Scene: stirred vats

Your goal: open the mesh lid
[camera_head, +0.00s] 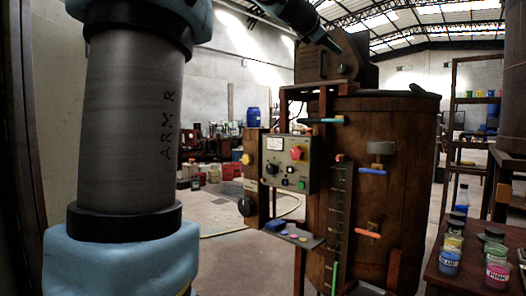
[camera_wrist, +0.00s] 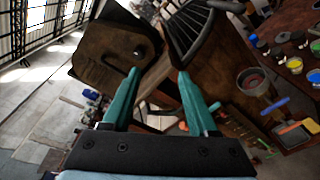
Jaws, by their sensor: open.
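The mesh lid (camera_wrist: 187,34), a grille of dark bars, lies on top of the brown vat (camera_wrist: 232,62) in the wrist view. It looks closed, and its far part is cut off by the top of the picture. In the head view the vat (camera_head: 385,150) stands right of centre, and its lid is too edge-on to make out. My gripper (camera_wrist: 158,74) is open and empty, its two teal fingers apart and pointing towards the vat top. The grille shows just beyond the right fingertip, and I see no contact.
A brown motor housing (camera_head: 335,62) stands on the vat top, close to my gripper; it also shows in the wrist view (camera_wrist: 112,45). A control panel (camera_head: 288,163) is on the vat's front. A table with cups (camera_head: 449,261) stands at right. Floor at left is open.

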